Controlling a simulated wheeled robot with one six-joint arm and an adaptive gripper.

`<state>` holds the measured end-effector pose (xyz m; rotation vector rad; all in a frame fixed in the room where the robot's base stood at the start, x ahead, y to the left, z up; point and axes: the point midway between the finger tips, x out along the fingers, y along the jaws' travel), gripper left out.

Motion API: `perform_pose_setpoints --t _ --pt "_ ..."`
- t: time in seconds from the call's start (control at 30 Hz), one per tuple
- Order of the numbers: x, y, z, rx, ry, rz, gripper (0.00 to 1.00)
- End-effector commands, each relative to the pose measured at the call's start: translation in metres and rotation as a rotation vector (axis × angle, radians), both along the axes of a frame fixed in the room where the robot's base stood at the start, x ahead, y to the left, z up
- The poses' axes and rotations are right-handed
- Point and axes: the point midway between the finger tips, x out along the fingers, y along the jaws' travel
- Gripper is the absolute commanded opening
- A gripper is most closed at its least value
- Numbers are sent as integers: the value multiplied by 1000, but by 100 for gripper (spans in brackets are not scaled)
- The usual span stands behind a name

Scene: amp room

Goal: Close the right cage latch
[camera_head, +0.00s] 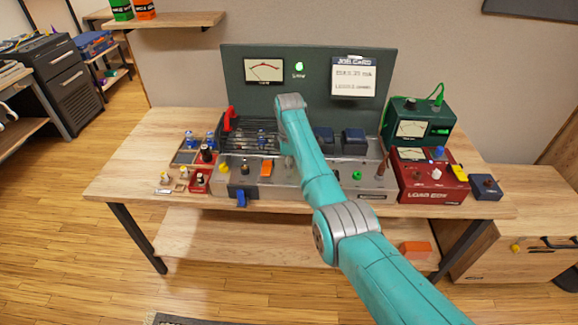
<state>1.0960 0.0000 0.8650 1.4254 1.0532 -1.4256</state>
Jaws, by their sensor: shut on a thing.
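The black wire cage (247,133) sits on the left part of the grey amp chassis (318,181) on the bench. A blue-marked tube (262,137) shows among its bars. A red latch handle (229,118) stands up at the cage's left end. The right cage latch is hidden behind my arm. My gripper (287,149) points down at the cage's right end, mostly covered by my wrist and forearm. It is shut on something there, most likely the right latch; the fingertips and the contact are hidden.
Dark blue transformers (353,141) stand right of my arm. A red load box (431,177) and a green meter box (419,121) fill the bench's right side. A parts tray (187,178) lies at left. A green panel (233,68) rises behind. Bare bench shows at far left.

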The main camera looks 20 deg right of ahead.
Motion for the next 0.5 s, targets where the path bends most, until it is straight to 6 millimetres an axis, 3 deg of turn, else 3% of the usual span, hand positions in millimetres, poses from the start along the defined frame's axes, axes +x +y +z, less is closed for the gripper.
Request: perform_pose_setpoints --t 0.03,0.07,0.17,0.5 --pt "0 0 0 0 0 0 0" --pt "0 0 0 0 0 0 32" --pt "0 0 0 0 0 0 56" --pt "0 0 2 0 -1 -1 56"
